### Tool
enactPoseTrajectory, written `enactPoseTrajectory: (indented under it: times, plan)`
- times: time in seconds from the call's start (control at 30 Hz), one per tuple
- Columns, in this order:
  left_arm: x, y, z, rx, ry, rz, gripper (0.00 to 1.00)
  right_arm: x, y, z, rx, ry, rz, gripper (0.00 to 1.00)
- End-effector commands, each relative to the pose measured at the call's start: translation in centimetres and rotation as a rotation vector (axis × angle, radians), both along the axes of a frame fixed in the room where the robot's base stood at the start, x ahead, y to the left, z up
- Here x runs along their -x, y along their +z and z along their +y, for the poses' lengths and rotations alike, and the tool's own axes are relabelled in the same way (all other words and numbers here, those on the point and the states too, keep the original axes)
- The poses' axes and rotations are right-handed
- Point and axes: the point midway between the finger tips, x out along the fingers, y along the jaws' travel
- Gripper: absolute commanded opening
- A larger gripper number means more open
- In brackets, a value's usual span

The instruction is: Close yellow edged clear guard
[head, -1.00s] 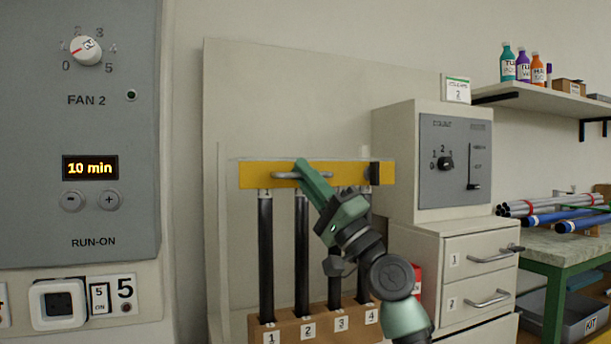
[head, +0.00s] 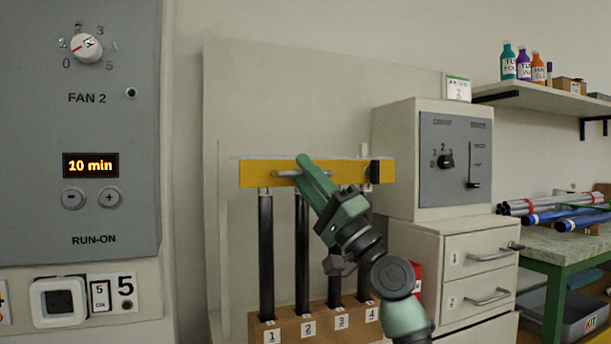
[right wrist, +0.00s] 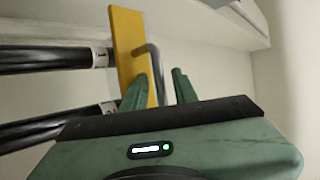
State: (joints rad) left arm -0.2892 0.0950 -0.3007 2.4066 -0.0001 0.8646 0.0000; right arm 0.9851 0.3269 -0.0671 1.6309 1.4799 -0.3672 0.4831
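The clear guard's yellow edge (head: 258,174) runs level across the tops of several dark rods in the head view. The clear pane itself is hard to make out. A grey bar handle (head: 285,173) sits on the yellow edge. My right gripper (head: 306,170) is at this handle, hiding its right part. In the right wrist view, the yellow edge (right wrist: 128,45) stands on the left, and the handle (right wrist: 153,62) passes between the two fingers of my right gripper (right wrist: 160,88). The fingers are apart, with gaps beside the handle. My left gripper is not in view.
Dark rods (head: 266,255) stand in a numbered brown block (head: 300,325). A grey control box (head: 455,165) on a drawer cabinet (head: 470,255) stands close on the right. A grey fan panel (head: 110,130) fills the left. A green-legged bench (head: 565,255) holds tubes further right.

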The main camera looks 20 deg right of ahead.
Motion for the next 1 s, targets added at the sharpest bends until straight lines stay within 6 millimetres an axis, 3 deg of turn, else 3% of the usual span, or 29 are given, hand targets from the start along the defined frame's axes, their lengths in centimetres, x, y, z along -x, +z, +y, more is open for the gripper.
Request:
enactPoseTrajectory:
  times: [0.5,1.0]
  plan:
    - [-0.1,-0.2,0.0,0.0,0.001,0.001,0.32,4.3,-5.0,-2.9,0.001,-0.001,0.001,0.32]
    - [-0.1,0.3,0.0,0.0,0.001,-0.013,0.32,4.7,-5.4,-3.2,0.0,0.0,0.0,0.32]
